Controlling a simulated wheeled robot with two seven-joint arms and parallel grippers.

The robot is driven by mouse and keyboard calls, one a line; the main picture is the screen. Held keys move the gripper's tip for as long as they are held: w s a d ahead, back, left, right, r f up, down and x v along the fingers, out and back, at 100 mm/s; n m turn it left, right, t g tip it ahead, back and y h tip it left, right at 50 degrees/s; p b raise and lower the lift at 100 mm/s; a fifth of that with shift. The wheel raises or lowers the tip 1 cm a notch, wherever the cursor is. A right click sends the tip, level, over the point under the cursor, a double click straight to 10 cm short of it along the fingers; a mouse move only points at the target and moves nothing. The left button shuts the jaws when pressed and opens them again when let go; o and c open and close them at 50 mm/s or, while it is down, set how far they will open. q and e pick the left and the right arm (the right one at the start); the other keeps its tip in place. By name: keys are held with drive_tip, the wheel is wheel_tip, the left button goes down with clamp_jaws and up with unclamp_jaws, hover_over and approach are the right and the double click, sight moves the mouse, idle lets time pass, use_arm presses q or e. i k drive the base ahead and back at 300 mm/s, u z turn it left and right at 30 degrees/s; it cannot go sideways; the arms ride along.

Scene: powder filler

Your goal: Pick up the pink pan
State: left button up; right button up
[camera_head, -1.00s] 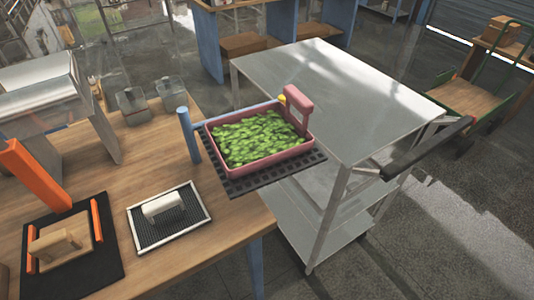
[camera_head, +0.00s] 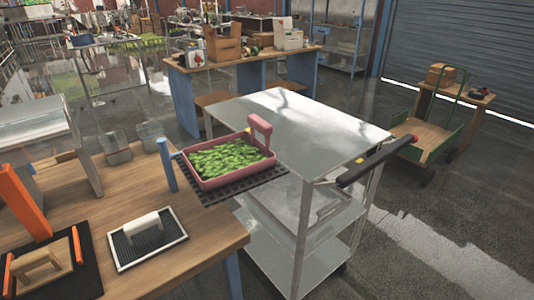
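The pink pan (camera_head: 212,182) is a shallow rectangular tray with an upright pink handle (camera_head: 261,128) at its far right end. It is filled with green leaf-like pieces (camera_head: 228,158). It rests on a dark perforated plate (camera_head: 243,189) at the right edge of the wooden table, beside a blue post (camera_head: 167,164). Neither of my grippers shows in the head view.
A metal cart (camera_head: 318,138) with a dark handle (camera_head: 375,162) stands right behind the pan. The wooden table (camera_head: 190,232) also holds a white-handled tray (camera_head: 147,238), an orange upright part (camera_head: 22,203) and small clear containers (camera_head: 115,148). Open floor lies at the right.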

sight(214, 165)
drive_tip(key=z, duration=1.15)
drive_tip(key=i, duration=1.1)
drive_tip(key=u, duration=2.35)
